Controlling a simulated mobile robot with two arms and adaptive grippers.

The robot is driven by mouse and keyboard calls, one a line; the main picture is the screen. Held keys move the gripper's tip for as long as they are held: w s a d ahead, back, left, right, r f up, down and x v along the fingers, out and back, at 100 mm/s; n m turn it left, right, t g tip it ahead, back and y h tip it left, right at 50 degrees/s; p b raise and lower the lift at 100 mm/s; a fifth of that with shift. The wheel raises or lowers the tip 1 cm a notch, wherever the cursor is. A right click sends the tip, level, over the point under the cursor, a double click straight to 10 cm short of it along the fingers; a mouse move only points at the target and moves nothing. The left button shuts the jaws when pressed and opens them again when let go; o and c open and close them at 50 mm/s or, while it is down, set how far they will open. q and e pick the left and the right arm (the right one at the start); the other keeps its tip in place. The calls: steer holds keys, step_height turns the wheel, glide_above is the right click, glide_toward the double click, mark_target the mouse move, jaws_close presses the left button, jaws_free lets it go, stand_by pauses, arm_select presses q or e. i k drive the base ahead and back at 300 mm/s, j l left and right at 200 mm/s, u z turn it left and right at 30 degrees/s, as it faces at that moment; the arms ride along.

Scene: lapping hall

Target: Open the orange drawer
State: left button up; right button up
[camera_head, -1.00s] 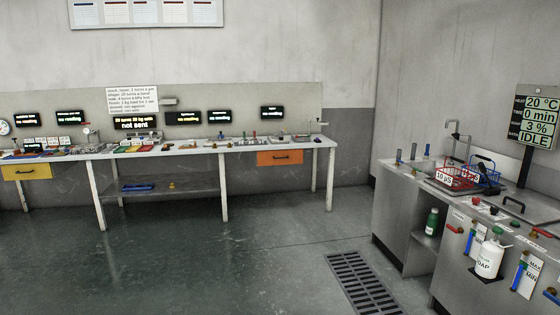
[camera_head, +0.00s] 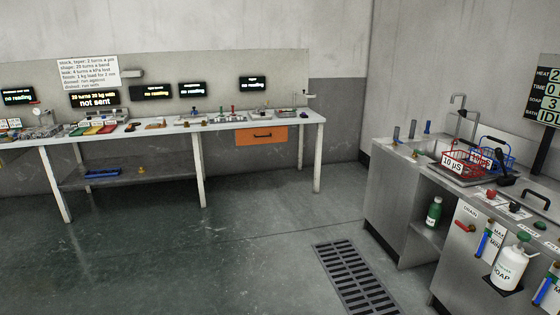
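The orange drawer (camera_head: 262,136) hangs under the right part of the long white workbench against the back wall. Its front looks flush with the bench and closed. A dark bar handle (camera_head: 263,135) runs across its front. Neither of my grippers shows in the head view. The drawer is some way off across the floor.
The long workbench (camera_head: 160,134) carries small tools and displays; its white legs reach the floor. A steel sink counter (camera_head: 392,205) with red and blue baskets stands at the right. A floor grate (camera_head: 354,280) lies before it. The floor (camera_head: 200,260) between is clear.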

mark_target(251, 135)
steer(key=i+l, duration=0.1)
steer(key=i, duration=1.35)
steer(key=i+l, duration=0.1)
steer(key=i, duration=1.35)
steer(key=i+l, duration=0.1)
steer(key=i, duration=1.4)
